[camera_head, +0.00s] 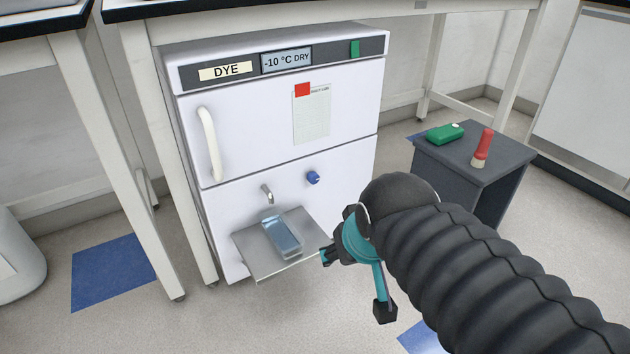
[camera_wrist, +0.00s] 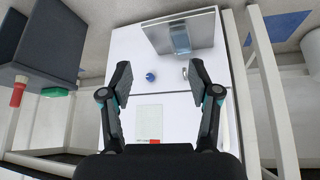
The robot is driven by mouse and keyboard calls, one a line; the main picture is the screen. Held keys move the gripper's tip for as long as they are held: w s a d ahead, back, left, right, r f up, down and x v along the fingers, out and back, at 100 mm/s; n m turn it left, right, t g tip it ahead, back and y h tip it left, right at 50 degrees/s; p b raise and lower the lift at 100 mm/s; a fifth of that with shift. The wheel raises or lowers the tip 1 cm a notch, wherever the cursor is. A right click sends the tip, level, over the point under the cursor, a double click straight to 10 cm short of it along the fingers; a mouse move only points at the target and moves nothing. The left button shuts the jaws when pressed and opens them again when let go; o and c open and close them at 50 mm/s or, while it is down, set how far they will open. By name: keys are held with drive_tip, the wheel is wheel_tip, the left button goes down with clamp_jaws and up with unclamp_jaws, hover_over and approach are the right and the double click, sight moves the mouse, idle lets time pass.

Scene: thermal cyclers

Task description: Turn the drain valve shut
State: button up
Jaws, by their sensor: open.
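The drain valve appears as a small blue knob (camera_head: 313,177) on the lower front of a white freezer cabinet (camera_head: 240,210), right of a metal spout (camera_head: 267,194). In the wrist view the blue knob (camera_wrist: 151,77) lies between and beyond my open fingers, nearer the left one. My gripper (camera_head: 328,256) is in front of the cabinet, lower than the knob and apart from it. In the wrist view my gripper (camera_wrist: 160,80) is open and empty. The knob's handle direction is too small to tell.
A metal shelf (camera_head: 257,262) under the spout holds a clear, bluish tray (camera_head: 282,238). A dark side table (camera_head: 475,155) at right carries a green object (camera_head: 445,133) and a red-handled brush (camera_head: 483,148). A white door handle (camera_head: 209,143) juts out. White bench legs (camera_head: 160,160) flank the cabinet.

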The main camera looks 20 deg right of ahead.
drive_tip(key=w+d+f+t+h, duration=0.1)
drive_tip(key=w+d, duration=0.2)
drive_tip(key=w, duration=0.5)
drive_tip(key=w+d+f+t, duration=0.1)
drive_tip(key=w+d+t, duration=0.15)
drive_tip(key=w, duration=0.45)
drive_tip(key=n+t+y+p, duration=0.1)
drive_tip(key=n+t+y, duration=0.1)
drive_tip(key=n+t, duration=0.15)
approach(315, 180)
drive_tip(key=s+d+r, duration=0.3)
drive_tip(key=s, duration=0.1)
wheel_tip(315, 180, down, 7)
drive_tip(key=t+y+p, duration=0.1)
drive_tip(key=t+y, duration=0.3)
drive_tip(key=shift+m, duration=0.25)
drive_tip(key=x, duration=1.4)
drive_tip(key=shift+d, duration=0.1)
drive_tip(key=c, duration=1.2)
